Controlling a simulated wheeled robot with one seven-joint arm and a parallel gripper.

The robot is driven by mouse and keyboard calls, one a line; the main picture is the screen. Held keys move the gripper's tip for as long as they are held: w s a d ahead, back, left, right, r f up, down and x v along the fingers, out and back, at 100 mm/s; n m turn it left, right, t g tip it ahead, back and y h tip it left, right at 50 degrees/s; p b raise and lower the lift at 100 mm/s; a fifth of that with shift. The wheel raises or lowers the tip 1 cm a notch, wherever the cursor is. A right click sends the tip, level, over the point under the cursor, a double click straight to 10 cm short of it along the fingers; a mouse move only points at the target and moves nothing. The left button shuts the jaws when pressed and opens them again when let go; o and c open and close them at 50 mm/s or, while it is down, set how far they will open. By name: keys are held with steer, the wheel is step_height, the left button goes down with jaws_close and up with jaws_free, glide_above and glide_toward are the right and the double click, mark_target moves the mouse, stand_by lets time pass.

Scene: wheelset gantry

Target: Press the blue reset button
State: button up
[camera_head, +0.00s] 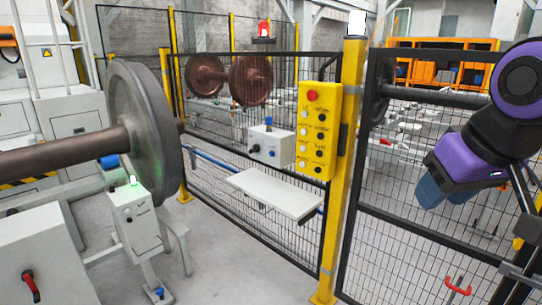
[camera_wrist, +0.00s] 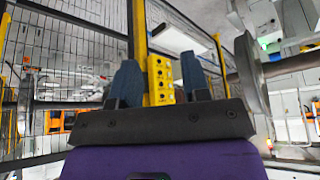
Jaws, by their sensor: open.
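A yellow control panel (camera_head: 319,130) on a yellow post carries a red mushroom button (camera_head: 312,96) above rows of pale and dark buttons; I see no clearly blue one there. A white box (camera_head: 271,146) on the fence has a small blue cap (camera_head: 268,121) on top and dark knobs. I cannot tell which blue part is the reset button. My gripper (camera_head: 440,188) is open and empty, right of the panel and apart from it. In the wrist view, the yellow panel (camera_wrist: 161,80) shows beyond and between the fingers (camera_wrist: 158,68).
A large wheelset (camera_head: 145,125) fills the left. A grey box with a green light (camera_head: 137,215) stands before it; a blue cylinder (camera_head: 109,161) is nearby. Mesh fence (camera_head: 400,175) stands behind my gripper. A white shelf (camera_head: 275,193) juts out below the white box. The middle floor is clear.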

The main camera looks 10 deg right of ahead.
steer(key=shift+c, duration=0.2)
jaws_close()
stand_by(1.5)
